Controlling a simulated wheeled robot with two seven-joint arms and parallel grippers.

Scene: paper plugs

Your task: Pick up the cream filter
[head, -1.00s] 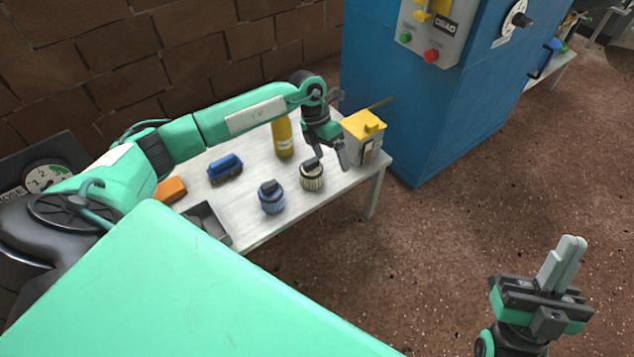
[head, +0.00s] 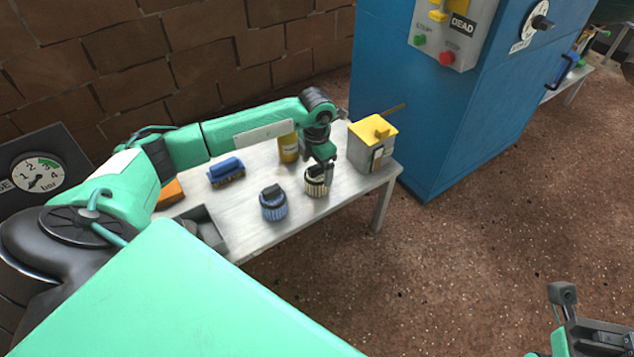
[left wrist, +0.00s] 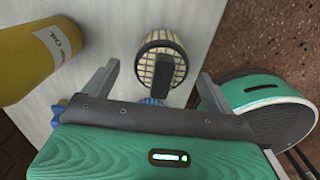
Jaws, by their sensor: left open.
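The cream filter (head: 315,186) is a ribbed cylinder with a dark top bar, standing on the grey table (head: 240,222) near its front edge. My left gripper (head: 322,166) is directly at it, seen from above, and partly covers it in the head view. In the left wrist view, the cream filter (left wrist: 161,48) shows beyond and between the two open fingers of the left gripper (left wrist: 158,70).
A blue filter (head: 273,205) stands just left of the cream one. A yellow bottle (head: 288,150) stands behind, and a yellow-topped box (head: 372,150) to the right.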

